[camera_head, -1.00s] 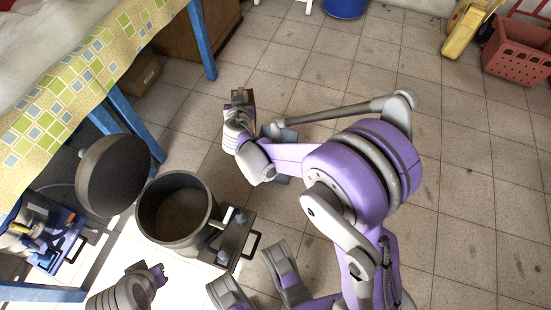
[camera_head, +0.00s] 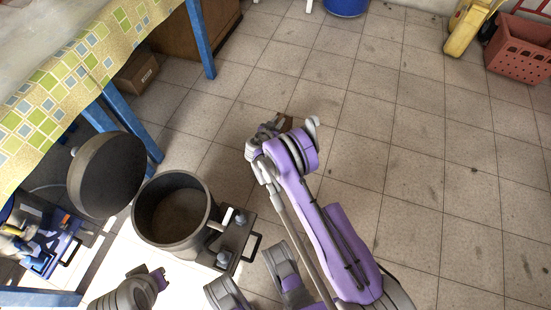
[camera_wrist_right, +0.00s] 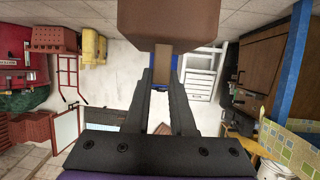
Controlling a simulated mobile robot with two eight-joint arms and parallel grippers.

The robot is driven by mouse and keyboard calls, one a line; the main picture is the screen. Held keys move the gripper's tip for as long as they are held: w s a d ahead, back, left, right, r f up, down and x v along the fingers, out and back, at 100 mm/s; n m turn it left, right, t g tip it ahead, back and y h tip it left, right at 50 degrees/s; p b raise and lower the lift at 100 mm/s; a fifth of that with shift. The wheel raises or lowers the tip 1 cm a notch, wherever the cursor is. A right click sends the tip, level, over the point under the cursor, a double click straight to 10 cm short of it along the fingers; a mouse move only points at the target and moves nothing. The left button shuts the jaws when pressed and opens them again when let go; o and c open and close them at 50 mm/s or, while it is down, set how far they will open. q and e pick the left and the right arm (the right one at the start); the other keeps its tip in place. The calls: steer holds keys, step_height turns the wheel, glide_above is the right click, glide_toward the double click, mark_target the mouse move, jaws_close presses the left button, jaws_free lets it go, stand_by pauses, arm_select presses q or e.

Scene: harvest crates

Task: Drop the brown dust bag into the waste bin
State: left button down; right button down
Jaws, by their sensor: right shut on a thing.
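The brown dust bag (camera_wrist_right: 168,25) shows large at the top of the right wrist view, as a brown block with a narrower tab. My right gripper (camera_wrist_right: 163,75) is shut on that tab. In the head view, my right gripper (camera_head: 268,131) is over the floor right of the grey drum, and only a small brown part of the bag (camera_head: 287,118) shows behind my arm. A blue round container (camera_head: 346,6), perhaps the waste bin, is cut off by the top edge. My left gripper (camera_head: 159,276) is low at the left; its jaw opening is unclear.
A dark grey open drum (camera_head: 146,222), its round lid (camera_head: 107,175) tilted open, stands left of my right arm. A table with a checked cloth (camera_head: 70,85) and blue legs is at the left. A red crate (camera_head: 518,48) and yellow object (camera_head: 463,27) stand far right. Middle floor is clear.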

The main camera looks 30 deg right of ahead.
steer(key=shift+f+b, duration=1.3)
steer(key=shift+f, duration=1.75)
steer(key=c, duration=0.7)
jaws_free()
steer(key=p+v, duration=0.2)
steer(key=v, duration=0.9)
steer(key=shift+f, duration=0.1)
steer(key=shift+d, duration=0.1)
